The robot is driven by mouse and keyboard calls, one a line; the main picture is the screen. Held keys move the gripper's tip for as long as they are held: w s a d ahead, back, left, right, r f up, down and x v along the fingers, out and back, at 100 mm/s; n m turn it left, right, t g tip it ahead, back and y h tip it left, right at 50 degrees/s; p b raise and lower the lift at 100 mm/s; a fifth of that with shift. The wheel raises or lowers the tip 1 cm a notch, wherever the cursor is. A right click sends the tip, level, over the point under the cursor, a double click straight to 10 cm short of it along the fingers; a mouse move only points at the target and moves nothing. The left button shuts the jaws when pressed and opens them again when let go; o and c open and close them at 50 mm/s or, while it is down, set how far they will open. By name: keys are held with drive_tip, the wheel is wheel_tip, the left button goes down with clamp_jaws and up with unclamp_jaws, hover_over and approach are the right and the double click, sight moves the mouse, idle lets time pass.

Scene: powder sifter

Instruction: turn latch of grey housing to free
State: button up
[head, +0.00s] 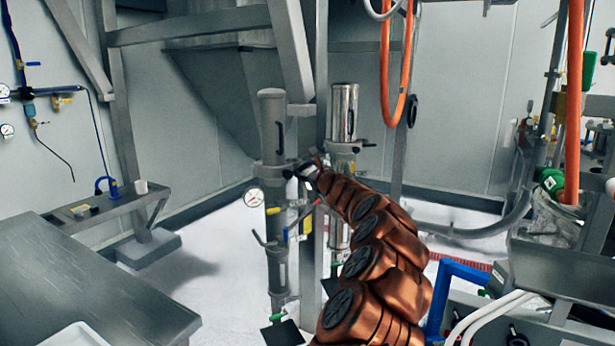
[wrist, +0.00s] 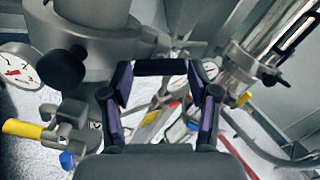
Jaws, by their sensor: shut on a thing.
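The grey housing (head: 272,118) is an upright dull-grey cylinder left of centre in the head view. In the wrist view its lower part and collar (wrist: 90,20) fill the upper left, with a round black knob (wrist: 62,70) on the collar. My gripper (head: 308,170) is beside the collar, small and partly hidden by my arm in the head view. In the wrist view my gripper (wrist: 160,80) has its fingers apart, with a black bar (wrist: 160,67) between their tips. This bar appears to be the latch handle; its joint with the housing is not clear.
A shiny steel cylinder (head: 344,112) stands close on the right. A gauge (head: 254,197) and a yellow valve handle (wrist: 22,129) sit near the housing. A grey post (head: 319,80) rises between the cylinders.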

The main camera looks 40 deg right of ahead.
drive_tip(key=shift+f+n+b, duration=0.15)
drive_tip(key=shift+n+b, duration=5.25)
drive_tip(key=shift+n, duration=1)
drive_tip(key=o, duration=0.9)
